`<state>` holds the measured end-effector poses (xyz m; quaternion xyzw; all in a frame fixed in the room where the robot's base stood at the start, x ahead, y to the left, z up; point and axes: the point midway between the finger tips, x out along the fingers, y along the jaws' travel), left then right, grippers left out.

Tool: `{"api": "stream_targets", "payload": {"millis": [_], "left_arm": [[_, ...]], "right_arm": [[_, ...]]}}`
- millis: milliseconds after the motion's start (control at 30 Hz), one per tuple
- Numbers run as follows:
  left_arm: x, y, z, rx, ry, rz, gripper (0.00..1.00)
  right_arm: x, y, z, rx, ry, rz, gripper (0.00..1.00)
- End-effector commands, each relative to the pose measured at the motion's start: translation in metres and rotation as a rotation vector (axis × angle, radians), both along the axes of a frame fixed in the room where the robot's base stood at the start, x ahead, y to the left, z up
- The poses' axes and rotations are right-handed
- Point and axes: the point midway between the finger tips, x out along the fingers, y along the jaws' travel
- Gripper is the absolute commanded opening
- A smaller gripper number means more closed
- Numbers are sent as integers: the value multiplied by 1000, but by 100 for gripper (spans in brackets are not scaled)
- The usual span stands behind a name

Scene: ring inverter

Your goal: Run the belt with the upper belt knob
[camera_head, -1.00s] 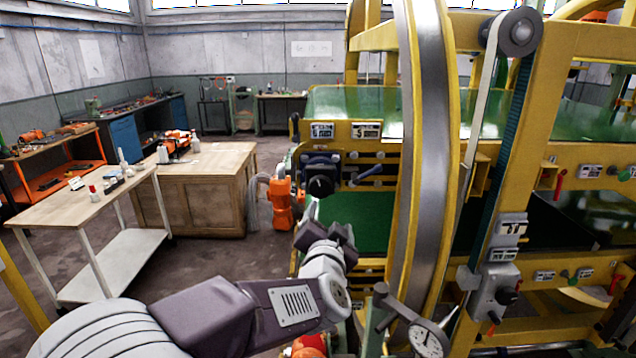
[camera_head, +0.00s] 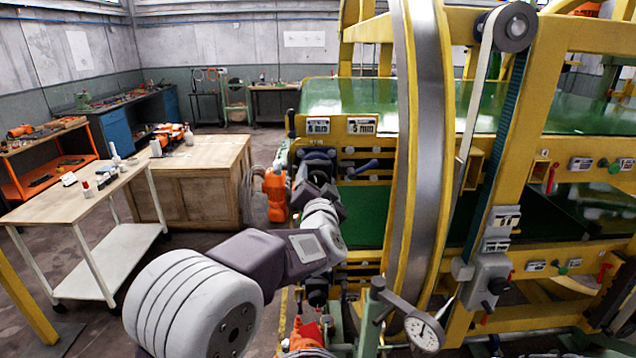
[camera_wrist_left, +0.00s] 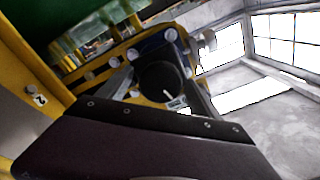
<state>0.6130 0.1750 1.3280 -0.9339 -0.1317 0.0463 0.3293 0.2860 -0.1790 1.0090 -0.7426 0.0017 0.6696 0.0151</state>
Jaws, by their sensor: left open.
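The upper belt knob (camera_wrist_left: 160,82) is a round black knob with a white mark on its face, on the yellow machine's end. In the left wrist view it sits between the two fingers of my left gripper, which is open. In the head view my left gripper (camera_head: 318,176) is in front of the machine's left end, and it mostly hides the knob. I cannot tell whether the fingers touch the knob. My right gripper is not in view.
The tall yellow ring (camera_head: 425,150) stands further right, with a dial gauge (camera_head: 424,331) low down. An orange object (camera_head: 275,194) is to the left. Wooden benches (camera_head: 190,175) stand further left.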

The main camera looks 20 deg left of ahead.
Motion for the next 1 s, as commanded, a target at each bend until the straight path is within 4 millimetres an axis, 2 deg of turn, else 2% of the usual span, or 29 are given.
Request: {"api": "stream_targets", "payload": {"millis": [100, 333, 667, 1000], "left_arm": [[0, 0, 0, 0, 0, 0, 74], [0, 0, 0, 0, 0, 0, 12], [-1, 0, -1, -53, -15, 0, 12], [-1, 0, -1, -301, -87, -1, 12]], "right_arm": [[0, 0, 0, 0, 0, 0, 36], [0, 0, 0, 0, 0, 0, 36], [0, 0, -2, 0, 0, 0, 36], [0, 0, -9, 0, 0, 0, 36]]}}
